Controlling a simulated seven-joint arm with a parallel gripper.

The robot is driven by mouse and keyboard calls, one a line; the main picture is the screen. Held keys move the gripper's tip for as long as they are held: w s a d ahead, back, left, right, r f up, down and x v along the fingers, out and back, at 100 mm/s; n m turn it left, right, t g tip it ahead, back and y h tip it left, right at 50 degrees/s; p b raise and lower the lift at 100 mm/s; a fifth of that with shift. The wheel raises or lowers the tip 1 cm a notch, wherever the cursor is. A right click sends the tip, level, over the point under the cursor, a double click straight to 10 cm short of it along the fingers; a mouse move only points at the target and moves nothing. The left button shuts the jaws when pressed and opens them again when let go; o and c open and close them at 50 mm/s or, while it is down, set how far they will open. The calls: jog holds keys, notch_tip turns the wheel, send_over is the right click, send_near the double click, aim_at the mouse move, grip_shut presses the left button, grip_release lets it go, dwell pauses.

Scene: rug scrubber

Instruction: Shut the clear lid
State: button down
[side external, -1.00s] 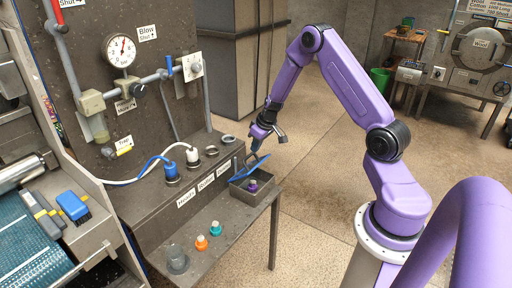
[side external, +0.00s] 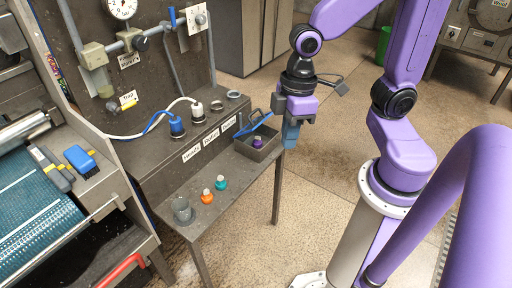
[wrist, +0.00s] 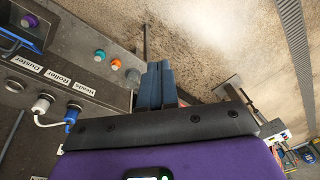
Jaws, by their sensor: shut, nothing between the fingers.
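The clear lid (side external: 254,125) has a blue frame and stands tilted up at the back left of a small grey box (side external: 243,148). A purple-capped bottle (side external: 258,142) sits in the open box. In the wrist view the box's blue-framed lid (wrist: 22,42) is at the upper left edge, partly cut off, beside the bottle (wrist: 29,20). My gripper (side external: 291,143) points down just right of the box, apart from the lid. Its blue-grey fingers are together and empty, and they also show in the wrist view (wrist: 157,72).
On the bench shelf (side external: 180,240) are an orange-capped bottle (side external: 207,196), a teal-capped bottle (side external: 221,182) and a clear grey cup (side external: 183,210). White and blue connectors with hoses stand on the labelled ledge. Open floor lies right of the bench.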

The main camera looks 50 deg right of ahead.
jog(key=s+d+r+n+h, duration=0.1)
jog(key=s+d+n, duration=0.15)
jog(key=s, duration=0.45)
jog(key=w+a+r+m, duration=0.1)
jog(key=w+a+m, duration=0.1)
jog(key=w, duration=0.6)
jog(key=w+a+r+m, duration=0.1)
jog(key=w+a+m, duration=0.1)
jog(key=w, duration=0.5)
jog(key=w+d+f+m, duration=0.15)
jog(key=w+d, duration=0.25)
jog(key=w, duration=0.6)
jog(key=w+d+f+m, duration=0.1)
jog(key=w+d+m, duration=0.2)
jog(key=w, duration=0.7)
jog(key=w+d+f+m, duration=0.1)
jog(key=w+d+f, duration=0.2)
jog(key=d, duration=0.4)
jog(key=w+d+f+m+g, duration=0.1)
jog(key=w+d+f+m, duration=0.15)
jog(key=d, duration=0.55)
jog(key=w+d+f+m, duration=0.1)
jog(key=w+d+f, duration=0.25)
jog(key=d, duration=0.35)
jog(key=s+f, duration=0.4)
jog(key=f, duration=0.8)
jog(key=shift+d+f, duration=0.2)
jog(key=shift+d, duration=0.25)
jog(key=shift+s, duration=0.2)
